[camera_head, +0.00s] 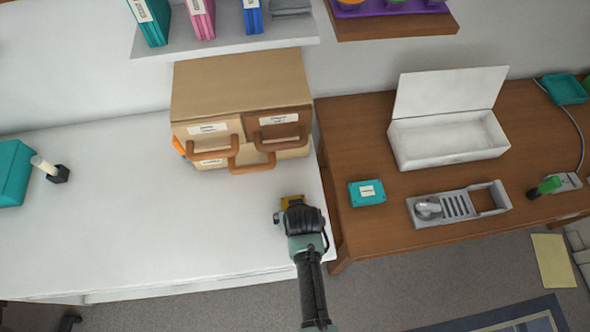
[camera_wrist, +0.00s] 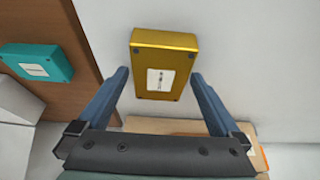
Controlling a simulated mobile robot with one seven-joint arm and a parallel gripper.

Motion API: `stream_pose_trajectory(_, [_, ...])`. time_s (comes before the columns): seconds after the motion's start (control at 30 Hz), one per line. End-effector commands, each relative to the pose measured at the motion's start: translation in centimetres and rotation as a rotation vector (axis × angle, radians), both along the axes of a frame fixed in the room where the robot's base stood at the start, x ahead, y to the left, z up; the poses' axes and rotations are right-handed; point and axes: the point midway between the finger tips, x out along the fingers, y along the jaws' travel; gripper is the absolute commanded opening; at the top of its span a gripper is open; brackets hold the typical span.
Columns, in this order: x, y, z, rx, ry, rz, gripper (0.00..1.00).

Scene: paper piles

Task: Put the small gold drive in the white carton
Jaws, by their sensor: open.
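The small gold drive (camera_wrist: 164,62) lies on the white table, a boxy block with a white label. In the head view the gold drive (camera_head: 292,201) shows only partly, since my gripper covers much of it. My gripper (camera_wrist: 160,84) is open above the drive, with one blue finger on each side of its near end and a gap at both sides. The gripper also shows in the head view (camera_head: 291,212) near the table's right edge. The white carton (camera_head: 448,141) stands on the brown desk with its lid raised; its visible inside looks empty.
A teal drive (camera_head: 367,193) and a grey tray (camera_head: 459,207) lie on the brown desk in front of the carton. A cardboard drawer box (camera_head: 241,85) stands behind my gripper. A gap separates the white table (camera_head: 140,240) from the desk.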

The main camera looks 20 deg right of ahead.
Motion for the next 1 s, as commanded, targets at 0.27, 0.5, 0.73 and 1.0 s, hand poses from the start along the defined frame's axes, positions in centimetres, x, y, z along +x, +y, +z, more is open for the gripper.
stream_pose_trajectory(0.27, [-0.01, 0.0, -0.42, 0.0, 0.0, 0.0, 1.0])
stream_pose_trajectory(0.5, [0.0, 0.0, -0.42, 0.0, 0.0, 0.0, 1.0])
stream_pose_trajectory(0.73, [0.0, 0.0, -0.41, 0.0, 0.0, 0.0, 0.66])
stream_pose_trajectory(1.0, [0.03, -0.01, -0.38, 0.0, -0.001, 0.0, 0.17])
